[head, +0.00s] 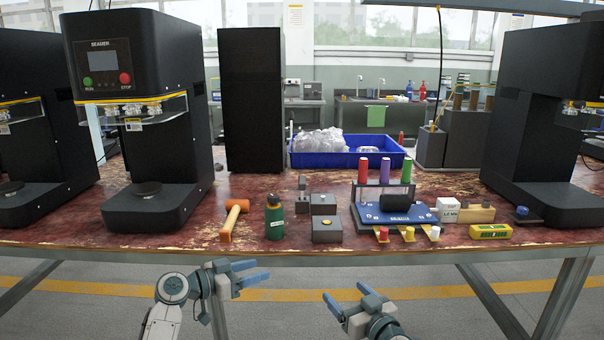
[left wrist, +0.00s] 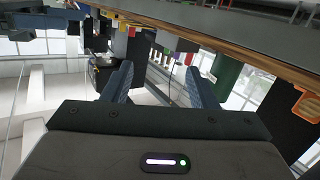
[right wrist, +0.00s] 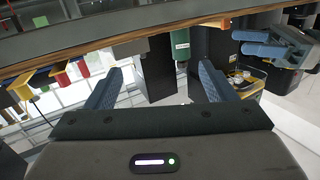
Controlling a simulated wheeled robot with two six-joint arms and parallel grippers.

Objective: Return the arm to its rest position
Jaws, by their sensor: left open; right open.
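My left gripper (head: 250,273) is open and empty, low in front of the table's front edge in the head view. Its two blue fingers (left wrist: 155,85) stand apart in the left wrist view with nothing between them. My right gripper (head: 350,302) is also open and empty, in front of and below the table edge, to the right of the left one. Its fingers (right wrist: 158,88) are spread in the right wrist view. The right wrist view also shows the left gripper (right wrist: 262,45) at the upper right. Neither gripper touches anything on the table.
The worn red table (head: 180,225) holds an orange hammer (head: 233,218), a green bottle (head: 274,220), dark blocks (head: 327,232), a blue fixture (head: 395,215) and a yellow level (head: 490,231). Black seamers (head: 140,110) stand at the sides; a blue bin (head: 345,158) is behind. Floor in front is clear.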

